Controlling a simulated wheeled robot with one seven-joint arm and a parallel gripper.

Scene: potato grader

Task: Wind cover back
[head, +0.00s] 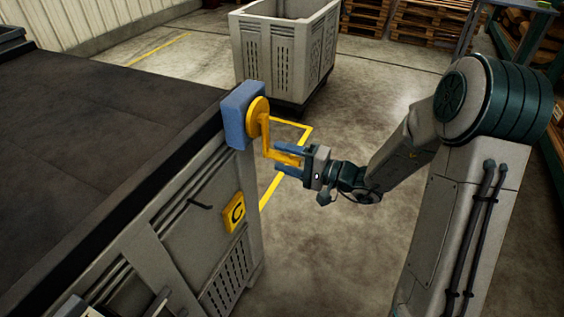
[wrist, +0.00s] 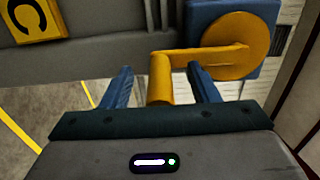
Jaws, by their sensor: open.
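A yellow crank with a round hub (head: 258,112) is mounted on a blue block (head: 237,117) at the near corner of a large machine. Its arm hangs down and ends in a yellow handle (head: 284,157). My gripper (head: 283,160) is open, with its blue fingers around the handle. In the wrist view the handle (wrist: 160,80) stands between the two fingers of my gripper (wrist: 160,85), with gaps on both sides. The hub (wrist: 235,46) is at the upper right there. A dark flat cover (head: 110,125) lies over the machine's top.
A yellow plate marked C (head: 234,212) is on the machine's side panel, below the crank. A pale slatted crate (head: 283,52) stands on the floor behind. Wooden pallets (head: 430,20) are at the back right. Floor around my arm is clear.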

